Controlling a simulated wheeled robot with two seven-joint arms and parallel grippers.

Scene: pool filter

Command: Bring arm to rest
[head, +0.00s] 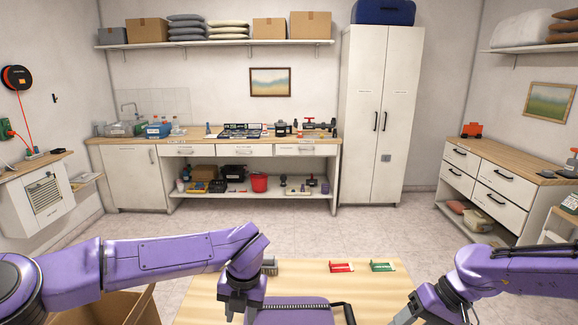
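My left arm reaches in from the left, and its purple wrist bends down over the left part of the wooden table (205,300) in front of me. My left gripper (241,314) points down with its fingers apart and nothing seen between them; its tips are at the bottom edge of the picture. My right arm comes in from the right and bends down toward the table's right side. My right gripper (408,314) is partly cut off by the bottom edge, so its fingers do not show clearly.
On the table are a purple object (290,315) with a dark ribbed strip, a red-and-white item (341,267), a green-and-white item (383,266) and a grey brush-like item (269,265). An open cardboard box (140,308) stands at lower left. The floor (300,228) beyond is clear.

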